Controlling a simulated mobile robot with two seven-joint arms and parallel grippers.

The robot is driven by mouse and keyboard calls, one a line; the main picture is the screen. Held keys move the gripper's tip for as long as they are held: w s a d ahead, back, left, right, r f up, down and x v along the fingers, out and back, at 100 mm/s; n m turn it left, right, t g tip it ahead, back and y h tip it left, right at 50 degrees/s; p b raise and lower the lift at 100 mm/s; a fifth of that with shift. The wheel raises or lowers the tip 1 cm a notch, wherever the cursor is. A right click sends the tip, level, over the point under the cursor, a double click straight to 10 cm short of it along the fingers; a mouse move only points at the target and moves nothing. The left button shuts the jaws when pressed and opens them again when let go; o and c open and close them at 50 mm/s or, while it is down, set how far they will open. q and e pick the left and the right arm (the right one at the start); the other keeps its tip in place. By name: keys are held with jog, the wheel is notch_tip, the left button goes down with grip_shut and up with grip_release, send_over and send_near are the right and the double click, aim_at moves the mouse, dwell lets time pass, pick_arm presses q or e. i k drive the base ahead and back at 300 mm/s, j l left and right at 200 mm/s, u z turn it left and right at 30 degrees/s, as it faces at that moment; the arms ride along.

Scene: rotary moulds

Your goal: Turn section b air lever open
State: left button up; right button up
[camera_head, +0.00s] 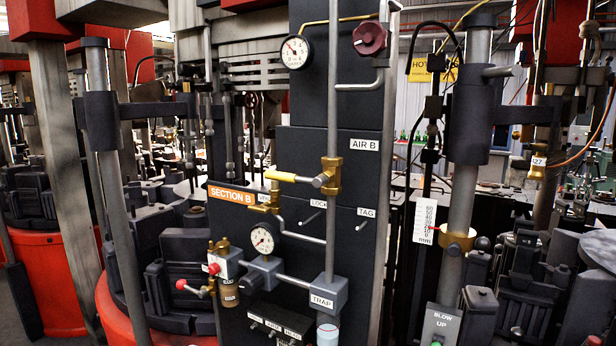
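The section B panel is a dark upright column with an orange "SECTION B" sign (231,195) and a white "AIR B" label (364,145). Left of and below that label, a brass valve (332,176) sits on a vertical grey pipe (332,110). Its lever has a yellow handle (282,176) pointing left, roughly level and across the pipe. Neither of my grippers is in view.
A round gauge (295,52) and a dark red knob (370,39) are above. Another gauge (262,240), a red-knobbed valve (197,286) and a "TRAP" block (321,297) are below. Grey posts (466,180) and black machinery flank the panel.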

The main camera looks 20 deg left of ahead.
aim_at(321, 181)
jog(key=j+z, duration=0.3)
jog(key=z, duration=0.2)
jog(key=j+z, duration=0.3)
jog(key=z, duration=0.15)
jog(key=j+z, duration=0.25)
jog(key=j, duration=0.2)
jog(key=k+j+z, duration=0.2)
jog(key=j, duration=0.2)
jog(key=k+j, duration=0.1)
jog(key=j, duration=0.3)
jog(key=k+j+z, duration=0.1)
jog(key=j, duration=0.3)
jog(key=k+j, duration=0.15)
jog(key=j, duration=0.2)
jog(key=k+j, duration=0.15)
jog(key=j, duration=0.25)
jog(key=k+j+z, duration=0.1)
jog(key=j, duration=0.3)
jog(key=k+j, duration=0.2)
jog(key=j, duration=0.15)
jog(key=i+l, duration=0.25)
jog(key=l, duration=0.15)
jog(key=i+l+z, duration=0.1)
jog(key=i+l, duration=0.15)
jog(key=l, duration=0.15)
